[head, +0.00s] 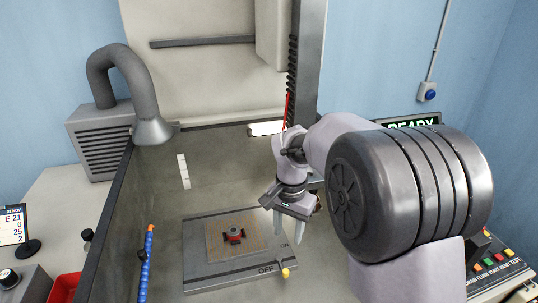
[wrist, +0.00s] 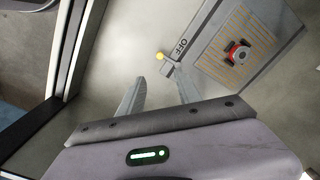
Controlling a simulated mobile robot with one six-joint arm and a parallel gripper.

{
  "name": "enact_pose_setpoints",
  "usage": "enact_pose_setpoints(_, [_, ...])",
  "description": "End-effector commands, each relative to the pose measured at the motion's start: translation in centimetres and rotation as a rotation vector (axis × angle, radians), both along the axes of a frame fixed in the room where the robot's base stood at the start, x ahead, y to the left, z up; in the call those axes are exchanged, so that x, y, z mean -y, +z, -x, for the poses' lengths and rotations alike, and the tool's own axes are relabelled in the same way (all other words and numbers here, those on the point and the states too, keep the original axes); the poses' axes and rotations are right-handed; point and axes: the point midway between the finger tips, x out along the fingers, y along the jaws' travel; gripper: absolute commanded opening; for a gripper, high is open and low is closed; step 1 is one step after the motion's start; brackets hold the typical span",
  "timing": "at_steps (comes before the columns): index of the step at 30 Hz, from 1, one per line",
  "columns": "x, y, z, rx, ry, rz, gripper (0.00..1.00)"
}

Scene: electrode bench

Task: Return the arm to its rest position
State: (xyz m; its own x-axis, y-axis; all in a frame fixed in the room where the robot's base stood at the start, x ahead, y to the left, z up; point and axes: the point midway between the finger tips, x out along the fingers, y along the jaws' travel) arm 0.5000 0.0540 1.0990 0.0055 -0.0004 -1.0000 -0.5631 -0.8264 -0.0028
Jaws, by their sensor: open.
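My gripper (head: 291,222) is open with nothing between its fingers. In the head view it hangs above the right edge of the grey plate (head: 215,274), with its fingers pointing down. In the wrist view the two fingers of my gripper (wrist: 158,98) are spread apart over bare bench. My arm reaches in from the right and is bent, and its large dark joint hides part of the scene behind it. A small red part with a grey centre (head: 234,236) sits on the plate's orange-lined pad, left of my gripper and apart from it. It also shows in the wrist view (wrist: 238,53).
A yellow-knobbed lever (head: 285,272) stands by the ON/OFF marks. A clear panel with a dark frame (head: 112,205) borders the left side, with a blue segmented hose (head: 147,265) near it. A grey column (head: 306,60) rises behind. A button console (head: 492,262) is at right.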

Motion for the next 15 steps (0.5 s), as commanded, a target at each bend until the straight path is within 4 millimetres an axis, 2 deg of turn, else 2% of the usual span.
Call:
enact_pose_setpoints(2, [0.3, 1.9, 1.7, 0.047, 0.015, -0.019, 0.41])
enact_pose_setpoints(5, [1.0, 5.2, 6.3, 0.146, 0.055, -0.058, 0.41])
enact_pose_setpoints(6, [1.1, 6.2, 8.6, 0.188, 0.073, -0.072, 0.41])
enact_pose_setpoints(8, [1.4, 7.2, 11.9, 0.256, 0.103, -0.09, 0.41])
enact_pose_setpoints(9, [1.5, 7.4, 14.1, 0.301, 0.122, -0.099, 0.41])
enact_pose_setpoints(12, [1.6, 7.0, 18.9, 0.401, 0.161, -0.112, 0.41])
enact_pose_setpoints(15, [1.5, 6.0, 22.1, 0.475, 0.192, -0.116, 0.41])
